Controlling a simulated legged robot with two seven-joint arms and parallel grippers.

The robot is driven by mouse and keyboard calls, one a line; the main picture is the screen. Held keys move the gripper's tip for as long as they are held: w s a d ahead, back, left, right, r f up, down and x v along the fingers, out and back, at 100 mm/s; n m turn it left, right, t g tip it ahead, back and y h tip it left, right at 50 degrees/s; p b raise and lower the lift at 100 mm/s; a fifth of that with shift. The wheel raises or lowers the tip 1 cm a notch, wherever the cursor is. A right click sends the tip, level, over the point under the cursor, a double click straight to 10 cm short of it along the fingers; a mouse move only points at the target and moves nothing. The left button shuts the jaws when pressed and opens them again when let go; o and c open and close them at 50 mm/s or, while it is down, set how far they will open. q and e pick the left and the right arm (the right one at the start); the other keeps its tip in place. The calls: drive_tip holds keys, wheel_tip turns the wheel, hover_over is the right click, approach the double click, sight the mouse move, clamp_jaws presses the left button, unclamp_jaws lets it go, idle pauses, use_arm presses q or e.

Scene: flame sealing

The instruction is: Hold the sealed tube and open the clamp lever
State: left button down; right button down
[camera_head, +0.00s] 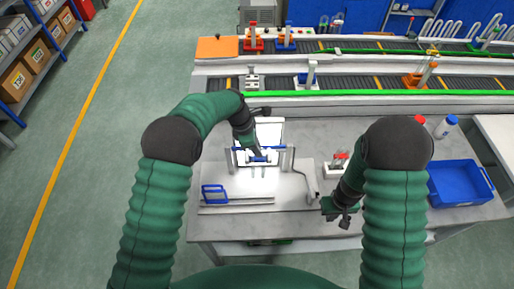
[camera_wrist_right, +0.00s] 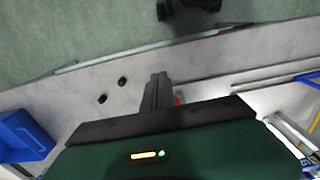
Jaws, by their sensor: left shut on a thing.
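The sealing fixture stands on the workbench in the head view, with a blue bar (camera_head: 264,159) across its upright frame and a white panel behind. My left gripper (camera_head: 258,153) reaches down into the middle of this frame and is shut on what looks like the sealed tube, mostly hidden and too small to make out. A blue-framed lever-like part (camera_head: 214,193) lies at the left of the fixture's white base. My right gripper (camera_head: 343,216) hangs over the bench to the right of the base, apart from the fixture. Its fingers also show in the right wrist view (camera_wrist_right: 158,91); their opening is unclear.
A blue bin (camera_head: 460,184) sits at the bench's right, with small bottles (camera_head: 445,126) behind it. A small white holder with red parts (camera_head: 338,164) stands beside my right arm. Conveyors (camera_head: 370,98) run behind the bench. Bare grey bench lies around the right gripper.

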drive_tip(key=shift+w, duration=0.1)
use_arm(q)
drive_tip(key=shift+d, duration=0.1)
use_arm(e)
drive_tip(key=shift+w+r, duration=0.3)
drive_tip(key=shift+w, duration=0.35)
drive_tip(key=shift+w+r, duration=0.3)
drive_tip(key=shift+w, duration=0.45)
